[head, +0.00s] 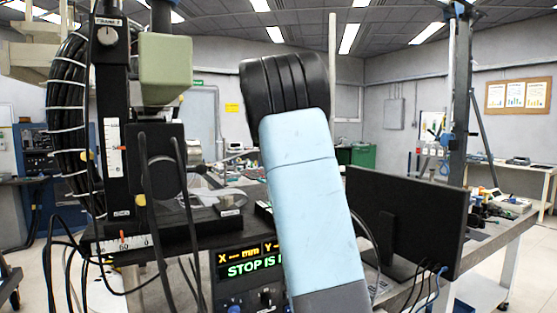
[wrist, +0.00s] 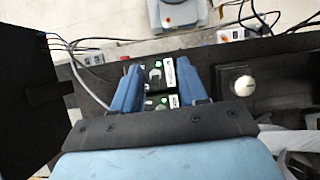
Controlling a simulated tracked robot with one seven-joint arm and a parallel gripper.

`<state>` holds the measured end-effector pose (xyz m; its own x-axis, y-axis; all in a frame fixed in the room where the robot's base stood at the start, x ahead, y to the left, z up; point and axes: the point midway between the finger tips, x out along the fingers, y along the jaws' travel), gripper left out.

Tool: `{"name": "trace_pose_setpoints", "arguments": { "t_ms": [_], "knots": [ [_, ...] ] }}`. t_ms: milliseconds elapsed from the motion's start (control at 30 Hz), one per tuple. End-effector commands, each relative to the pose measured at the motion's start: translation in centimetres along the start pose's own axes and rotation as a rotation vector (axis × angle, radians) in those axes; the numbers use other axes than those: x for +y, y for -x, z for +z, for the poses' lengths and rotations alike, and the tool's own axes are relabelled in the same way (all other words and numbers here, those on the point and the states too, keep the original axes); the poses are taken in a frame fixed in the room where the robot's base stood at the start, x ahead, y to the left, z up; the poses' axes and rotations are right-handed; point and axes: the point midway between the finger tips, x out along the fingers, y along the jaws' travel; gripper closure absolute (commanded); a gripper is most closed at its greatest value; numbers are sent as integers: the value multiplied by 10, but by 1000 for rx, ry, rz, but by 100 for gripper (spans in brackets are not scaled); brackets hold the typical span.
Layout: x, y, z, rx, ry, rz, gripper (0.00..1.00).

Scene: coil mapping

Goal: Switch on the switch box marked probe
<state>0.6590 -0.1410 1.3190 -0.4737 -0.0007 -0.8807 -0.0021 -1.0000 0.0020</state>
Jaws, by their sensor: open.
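My gripper (wrist: 158,66) is open in the wrist view, with its two blue fingers spread and nothing between their tips that I can see held. Two small dark switch boxes show between and beyond the fingers: a far switch box (wrist: 156,75) and a near switch box (wrist: 161,102). Each has a lit green lamp, a pale lever and a white label. The labels are too small to read, so I cannot tell which is marked probe. Whether the fingers touch a box is unclear. In the head view my arm hides the gripper and most of that area.
A black monitor (head: 405,218) stands right of my arm. A dark measuring stand (head: 113,120) with cables is at the left. A control panel display (head: 250,262) is partly covered by my arm. A white knob (wrist: 243,85) lies right of the fingers in the wrist view.

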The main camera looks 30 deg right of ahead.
Motion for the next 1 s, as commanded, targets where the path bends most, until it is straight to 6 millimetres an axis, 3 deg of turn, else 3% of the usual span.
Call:
{"name": "trace_pose_setpoints", "arguments": {
  "t_ms": [600, 1000],
  "knots": [
    [-6, -3, 27, 3, 1, 2, 57],
    [-6, -3, 32, 4, 1, 0, 57]
  ]
}}
